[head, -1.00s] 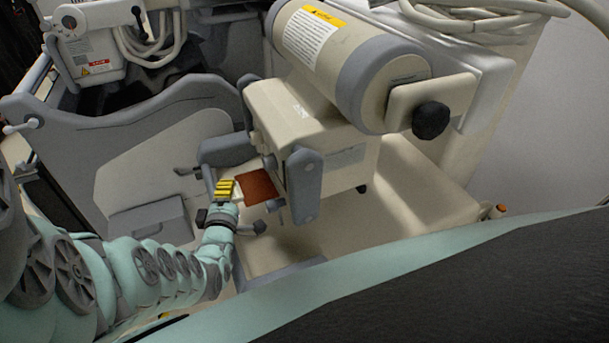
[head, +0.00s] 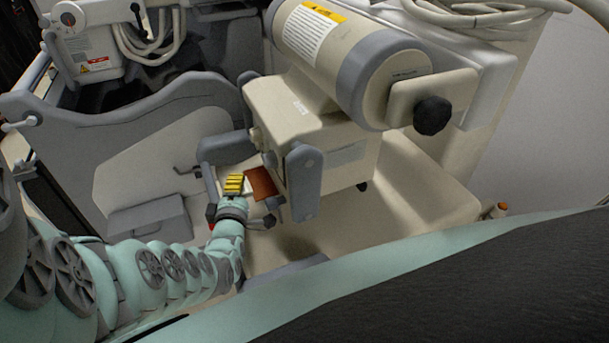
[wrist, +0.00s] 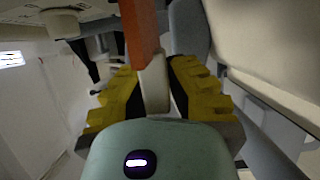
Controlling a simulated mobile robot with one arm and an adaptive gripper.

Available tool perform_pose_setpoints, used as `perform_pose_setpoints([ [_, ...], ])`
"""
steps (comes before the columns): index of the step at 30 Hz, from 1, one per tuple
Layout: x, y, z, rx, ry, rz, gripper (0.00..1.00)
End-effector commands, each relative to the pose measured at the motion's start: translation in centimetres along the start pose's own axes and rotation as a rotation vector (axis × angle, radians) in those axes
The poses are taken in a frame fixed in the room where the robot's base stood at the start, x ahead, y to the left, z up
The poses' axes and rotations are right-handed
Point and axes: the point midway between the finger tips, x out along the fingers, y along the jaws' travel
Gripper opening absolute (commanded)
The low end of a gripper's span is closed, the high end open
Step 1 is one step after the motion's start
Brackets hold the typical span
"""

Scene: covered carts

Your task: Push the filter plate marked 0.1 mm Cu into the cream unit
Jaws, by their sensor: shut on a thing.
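The filter plate (head: 261,183) is copper-orange and sits at the left side of the cream unit (head: 302,128), partly inside it. In the wrist view the plate (wrist: 141,30) appears edge-on, with a pale tab (wrist: 154,85) at its near end. My gripper (head: 233,184) is left of the plate. In the wrist view the yellow ribbed fingers of my gripper (wrist: 155,78) lie on both sides of the tab and grip it. The plate's inner end is hidden by the unit. No marking on the plate is readable.
Grey brackets (head: 305,183) flank the plate on the unit's side. A large cream cylinder (head: 350,60) lies above the unit. A grey panel (head: 130,125) stands at the left.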

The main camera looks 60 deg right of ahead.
Motion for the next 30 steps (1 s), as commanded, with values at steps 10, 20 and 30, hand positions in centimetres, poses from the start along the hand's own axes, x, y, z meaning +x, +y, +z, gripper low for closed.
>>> perform_pose_setpoints([
  [10,0.3,-0.1,0.7,-0.001,0.003,0.000,0.00],
  [20,0.5,0.0,1.2,-0.001,0.000,-0.001,0.24],
  [30,0.5,0.0,1.4,-0.002,-0.003,-0.001,0.40],
])
